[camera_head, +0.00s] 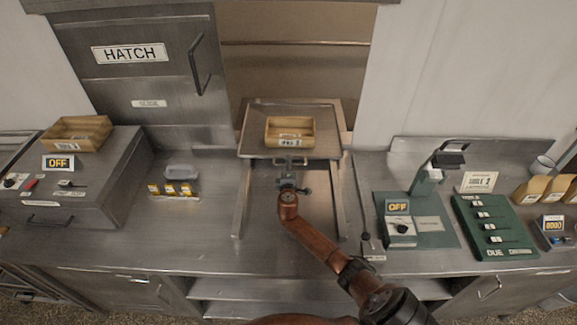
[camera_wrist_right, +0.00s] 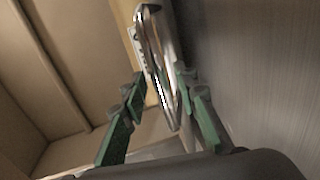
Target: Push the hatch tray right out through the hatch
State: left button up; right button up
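The hatch tray (camera_head: 247,144) is a flat metal tray on two rails, at the mouth of the tan hatch opening (camera_head: 295,65) in the head view. A wooden box (camera_head: 290,141) with a white label sits on it. My right gripper (camera_head: 290,174) is at the middle of the tray's front edge, close to its handle. In the right wrist view its green-padded fingers (camera_wrist_right: 158,85) stand apart, with a thin metal edge (camera_wrist_right: 155,60) between or just beyond them. I cannot tell whether they touch it. My left gripper is not in view.
The steel door (camera_head: 130,85) marked HATCH stands left of the opening. A steel box (camera_head: 95,180) with a wooden crate (camera_head: 77,133) is at left. A green scale-like device (camera_head: 425,182) and a green panel (camera_head: 490,228) are at right. The counter between the rails is clear.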

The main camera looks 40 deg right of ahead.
jog(key=shift+s+a, duration=0.35)
jog(key=shift+s, duration=0.05)
jog(key=v, duration=1.1)
jog(key=shift+r, duration=0.1)
